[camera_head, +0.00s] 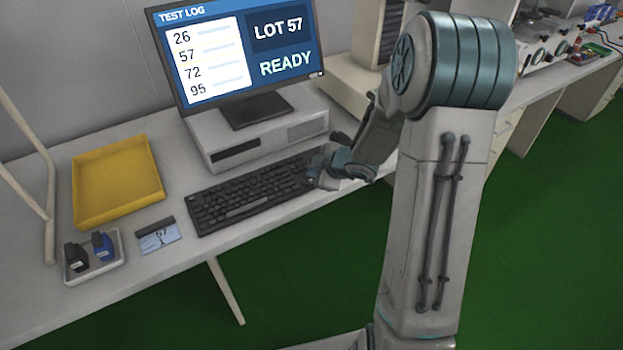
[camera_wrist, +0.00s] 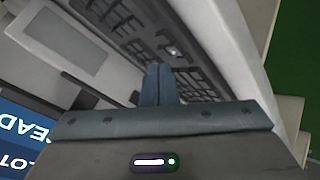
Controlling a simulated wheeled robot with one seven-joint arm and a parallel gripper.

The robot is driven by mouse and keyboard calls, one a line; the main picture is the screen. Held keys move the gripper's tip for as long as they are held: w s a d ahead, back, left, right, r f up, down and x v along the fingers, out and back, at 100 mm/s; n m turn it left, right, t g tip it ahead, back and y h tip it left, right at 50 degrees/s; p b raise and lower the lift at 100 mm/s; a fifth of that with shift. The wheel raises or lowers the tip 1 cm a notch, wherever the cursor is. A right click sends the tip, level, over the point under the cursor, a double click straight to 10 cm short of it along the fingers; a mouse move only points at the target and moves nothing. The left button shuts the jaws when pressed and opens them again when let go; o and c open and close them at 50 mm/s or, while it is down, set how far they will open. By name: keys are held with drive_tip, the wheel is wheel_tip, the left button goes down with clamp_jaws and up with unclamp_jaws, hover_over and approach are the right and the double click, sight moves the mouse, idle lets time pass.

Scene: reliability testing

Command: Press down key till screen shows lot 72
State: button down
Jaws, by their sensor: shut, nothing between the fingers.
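The screen (camera_head: 240,45) is headed TEST LOG and lists 26, 57, 72 and 95. Its right side reads LOT 57 and READY. The black keyboard (camera_head: 240,197) lies on the desk in front of the monitor. My gripper (camera_head: 318,178) is at the right end of the keyboard, partly hidden by my arm. In the wrist view my two shut fingers (camera_wrist: 158,84) point at the keyboard (camera_wrist: 190,62), near its arrow and number keys. I cannot tell whether the tips touch a key. The down key itself cannot be made out.
The monitor stands on a grey desktop case (camera_head: 260,138) behind the keyboard. A yellow tray (camera_head: 118,212), a small card (camera_head: 158,236) and a white tray (camera_head: 82,274) with two stamp-like items lie to the left. Bench equipment (camera_head: 550,40) stands at the far right.

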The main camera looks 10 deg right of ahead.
drive_tip(key=shift+r, duration=0.1)
wheel_tip(320, 180, up, 5)
drive_tip(key=p, duration=0.5)
idle(0.7)
